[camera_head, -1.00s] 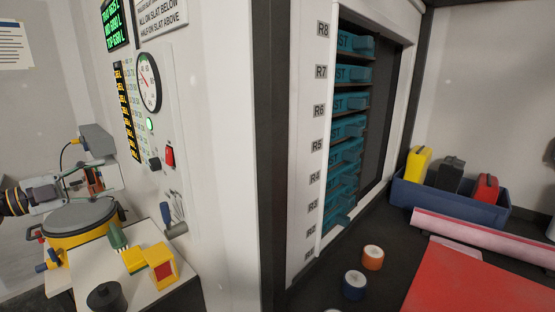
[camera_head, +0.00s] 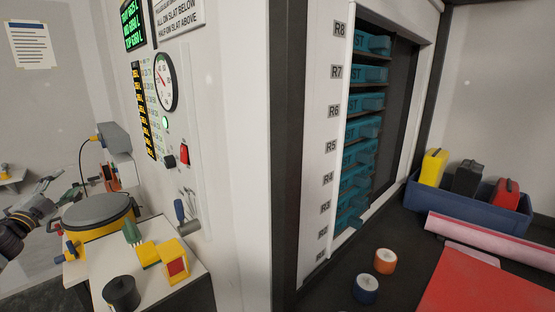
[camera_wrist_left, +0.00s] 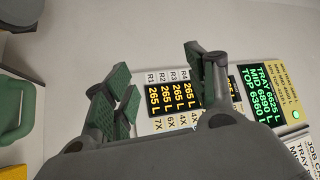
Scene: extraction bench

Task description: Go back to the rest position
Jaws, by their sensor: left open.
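My left gripper (camera_head: 52,187) is at the left edge of the head view, beside the round grey-lidded yellow pot (camera_head: 98,210) and apart from it. In the left wrist view my left gripper (camera_wrist_left: 163,88) shows its green-padded fingers spread, with nothing between them. Behind the fingers is the wall panel with yellow and black "265 L" labels (camera_wrist_left: 172,98) and a green-lettered display (camera_wrist_left: 258,95). My right gripper is in neither view.
A white bench (camera_head: 150,275) holds a black knob-topped weight (camera_head: 121,293) and a yellow block with a red face (camera_head: 176,267). A rack of teal trays (camera_head: 362,157) stands in the middle. A blue bin (camera_head: 468,208) and two tape rolls (camera_head: 385,261) are on the right.

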